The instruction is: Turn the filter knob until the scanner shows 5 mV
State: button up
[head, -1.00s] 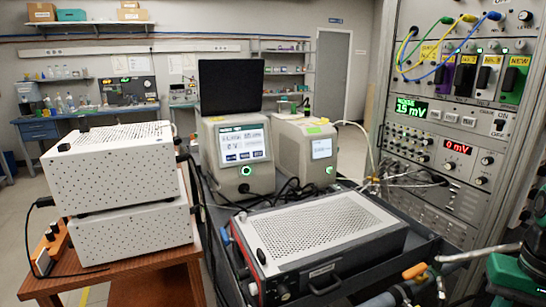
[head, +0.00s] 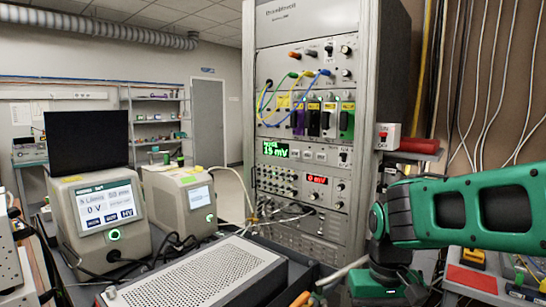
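The instrument rack (head: 335,28) stands upright in the middle of the head view. Its green display (head: 276,150) has a small line on top, apparently "NOISE", and reads about 15 mV, though the digits are small. A red display (head: 317,180) lower right reads 0 mV. Small dark knobs (head: 340,187) sit beside the red display, and another knob (head: 346,50) is near the rack's top right. I cannot tell which is the filter knob; labels are too small. My green arm reaches in from the right, in front of the rack's right side; no gripper fingers can be made out.
A perforated metal box (head: 205,275) lies on the dark cart in front of the rack. Two beige instruments with screens (head: 103,203) (head: 199,197) and a black monitor (head: 86,140) stand at left. A red-topped switch box (head: 388,136) is on the rack's right side. Cables hang at front left.

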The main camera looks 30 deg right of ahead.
aim_at(346, 50)
jog(key=u, duration=1.9)
jog(key=k, duration=1.05)
jog(key=z, duration=1.85)
jog(key=i, duration=1)
